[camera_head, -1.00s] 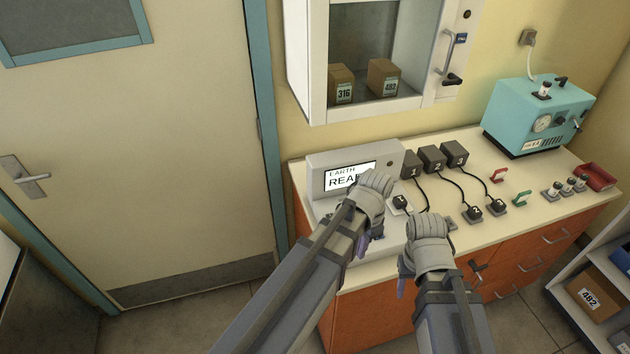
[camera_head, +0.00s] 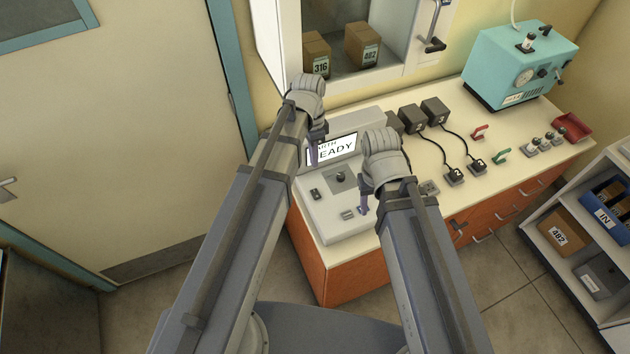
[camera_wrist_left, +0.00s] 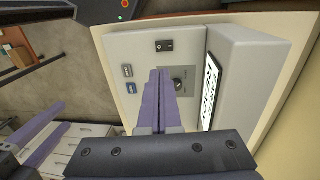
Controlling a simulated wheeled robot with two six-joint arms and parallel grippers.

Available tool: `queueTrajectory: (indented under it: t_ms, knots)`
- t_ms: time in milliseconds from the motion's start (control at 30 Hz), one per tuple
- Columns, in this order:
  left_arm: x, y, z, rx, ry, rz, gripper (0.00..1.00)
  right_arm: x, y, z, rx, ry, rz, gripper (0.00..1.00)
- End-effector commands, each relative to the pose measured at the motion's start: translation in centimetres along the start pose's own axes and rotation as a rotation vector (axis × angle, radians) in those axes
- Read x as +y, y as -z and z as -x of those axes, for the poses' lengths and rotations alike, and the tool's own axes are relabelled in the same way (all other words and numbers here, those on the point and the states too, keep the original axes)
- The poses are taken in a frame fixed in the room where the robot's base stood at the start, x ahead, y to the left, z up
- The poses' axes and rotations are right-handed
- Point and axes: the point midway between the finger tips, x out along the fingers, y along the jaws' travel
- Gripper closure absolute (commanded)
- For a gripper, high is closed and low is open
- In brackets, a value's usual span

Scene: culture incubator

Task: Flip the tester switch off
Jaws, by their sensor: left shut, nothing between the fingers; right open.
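The tester (camera_head: 325,222) is a pale box on the left end of the counter, with a raised display (camera_head: 335,149) showing partly hidden text ending in "READY". A small black rocker switch (camera_head: 316,194) is on its flat panel and also shows in the left wrist view (camera_wrist_left: 165,46). A dark knob (camera_head: 341,178) sits beside it. My left gripper (camera_head: 314,156) is shut and empty near the display. In the left wrist view its fingertips (camera_wrist_left: 160,72) appear over the panel, between switch and knob. My right gripper (camera_head: 363,203) is open at the tester's right side, its fingers partly hidden.
Two small sockets or buttons (camera_head: 348,214) are on the panel. Black adapters (camera_head: 435,111) with cables and plugs (camera_head: 454,176) lie to the right. A teal device (camera_head: 520,65) stands farther right, near a red tray (camera_head: 571,127). A wall cabinet (camera_head: 408,45) hangs above.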

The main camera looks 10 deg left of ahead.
Motion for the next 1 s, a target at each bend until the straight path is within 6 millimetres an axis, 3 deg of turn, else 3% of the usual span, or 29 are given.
queueTrajectory:
  t_ms: [367, 1000]
  knots:
    - [0.0, 0.0, -2.9, 0.0, 0.0, 0.0, 1.0, -0.3, 0.2, -2.9, 0.0, -0.001, 0.005, 0.5]
    - [-0.1, 0.0, -12.0, 0.0, 0.0, 0.0, 1.0, -1.1, 0.7, -11.9, 0.0, -0.002, 0.01, 0.5]
